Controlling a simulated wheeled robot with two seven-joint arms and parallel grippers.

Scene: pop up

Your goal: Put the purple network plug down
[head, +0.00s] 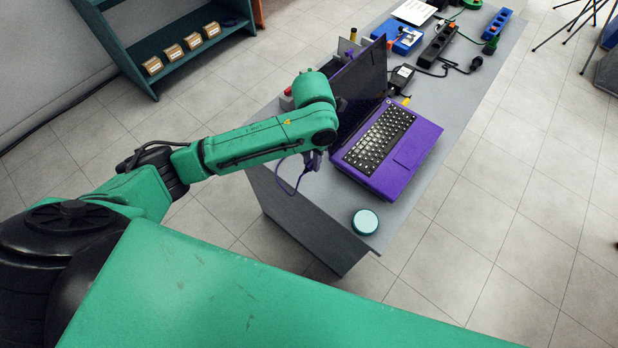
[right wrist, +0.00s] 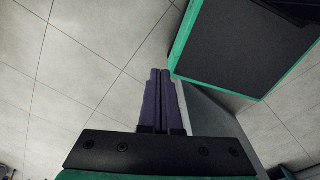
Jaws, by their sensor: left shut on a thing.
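My left gripper (head: 314,161) is over the near left edge of the grey table (head: 345,215), just left of the purple laptop (head: 385,150). It is shut on the purple network plug, which is mostly hidden between the fingers. A thin purple cable (head: 279,180) hangs from there in a loop past the table edge. My right gripper (right wrist: 163,100) is shut, its purple fingers together with nothing seen between them. The floor and part of a grey surface lie beyond it in the right wrist view.
A round teal-topped tin (head: 365,222) stands near the table's front corner. A black adapter (head: 401,78), power strips (head: 438,45) and a blue case (head: 397,38) lie farther back. A shelf with small boxes (head: 193,41) is at the back left. The tabletop between laptop and tin is bare.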

